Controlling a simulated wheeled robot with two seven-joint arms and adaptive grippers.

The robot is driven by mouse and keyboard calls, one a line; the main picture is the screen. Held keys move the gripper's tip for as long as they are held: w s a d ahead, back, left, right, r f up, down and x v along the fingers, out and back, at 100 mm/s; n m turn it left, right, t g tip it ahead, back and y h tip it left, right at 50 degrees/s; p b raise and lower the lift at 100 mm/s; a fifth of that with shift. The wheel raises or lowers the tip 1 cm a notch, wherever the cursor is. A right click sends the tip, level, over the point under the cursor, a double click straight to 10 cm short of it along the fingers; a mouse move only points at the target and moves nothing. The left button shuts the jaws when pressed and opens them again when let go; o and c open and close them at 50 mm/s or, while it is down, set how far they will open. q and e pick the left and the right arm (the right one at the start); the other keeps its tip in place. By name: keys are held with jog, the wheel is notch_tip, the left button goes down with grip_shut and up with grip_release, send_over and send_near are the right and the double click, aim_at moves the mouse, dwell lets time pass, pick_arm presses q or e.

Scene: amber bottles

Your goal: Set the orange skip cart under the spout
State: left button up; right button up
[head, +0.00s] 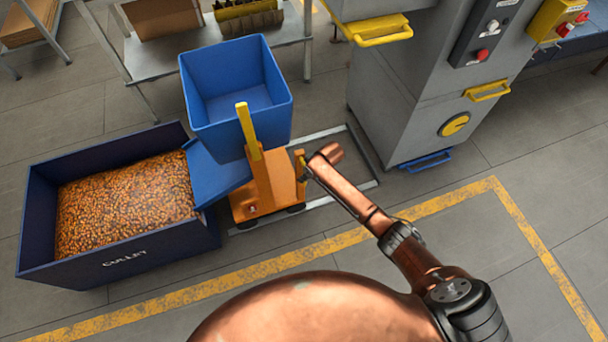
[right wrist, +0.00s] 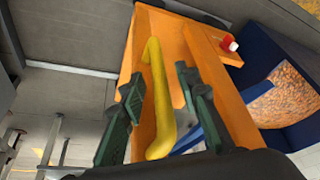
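The orange skip cart (head: 265,185) stands on the floor with a blue skip (head: 235,135) on top and a yellow upright (head: 248,130). A blue lip (head: 215,175) slopes from the skip side toward the cullet bin. My right gripper (head: 303,166) is at the cart's right side. In the right wrist view its dark green fingers (right wrist: 160,110) are apart, on either side of the cart's yellow handle (right wrist: 157,75). I cannot make out a spout for certain. My left gripper is not in view.
A dark blue cullet bin (head: 115,250) full of amber pieces stands left of the cart. A grey machine (head: 415,100) stands to the right. Pale floor strips (head: 355,150) lie beside the cart. A yellow line (head: 415,208) marks the floor. A table (head: 160,60) stands behind.

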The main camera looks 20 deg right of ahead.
jog(key=shift+w+f, duration=0.1)
jog(key=shift+f, duration=0.3)
jog(key=shift+c, duration=0.2)
grip_shut()
dwell(0.3)
